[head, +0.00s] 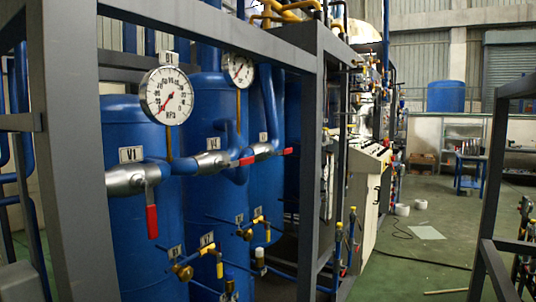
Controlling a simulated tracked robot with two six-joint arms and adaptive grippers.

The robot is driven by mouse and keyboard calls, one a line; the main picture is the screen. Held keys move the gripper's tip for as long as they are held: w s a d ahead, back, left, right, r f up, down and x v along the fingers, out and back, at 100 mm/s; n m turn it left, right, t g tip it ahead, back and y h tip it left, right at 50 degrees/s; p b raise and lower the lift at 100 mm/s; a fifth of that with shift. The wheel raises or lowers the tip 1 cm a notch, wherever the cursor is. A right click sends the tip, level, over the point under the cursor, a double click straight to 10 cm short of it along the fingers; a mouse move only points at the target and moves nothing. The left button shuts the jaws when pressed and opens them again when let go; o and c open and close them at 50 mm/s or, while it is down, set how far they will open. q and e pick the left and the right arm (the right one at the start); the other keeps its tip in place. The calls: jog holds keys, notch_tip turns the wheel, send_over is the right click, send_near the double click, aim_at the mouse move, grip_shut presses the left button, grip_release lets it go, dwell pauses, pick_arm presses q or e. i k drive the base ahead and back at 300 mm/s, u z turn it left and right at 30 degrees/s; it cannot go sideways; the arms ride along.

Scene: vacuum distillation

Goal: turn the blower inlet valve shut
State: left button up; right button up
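Several pipe valves with red lever handles sit on the blue pipework in front of blue tanks. The nearest valve (127,181) is silver, under a tag that seems to read V1 (131,154); its red lever (152,221) hangs straight down, across the pipe. A second silver valve (207,161), also tagged, has its red lever (245,160) lying roughly along the pipe. A third valve (263,149) farther back has its red lever (288,151) along the pipe too. I cannot tell which one is the blower inlet valve. Neither of my grippers is in view.
A grey steel frame (66,150) stands between me and the valves. Two round gauges, the nearer (166,95) and the farther (237,70), sit above them. Small brass valves (183,271) are lower down. Green floor (425,251) lies open at right, with another grey frame (490,200).

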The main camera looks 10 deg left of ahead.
aim_at(286, 151)
jog(key=z, duration=0.15)
jog(key=i, duration=0.85)
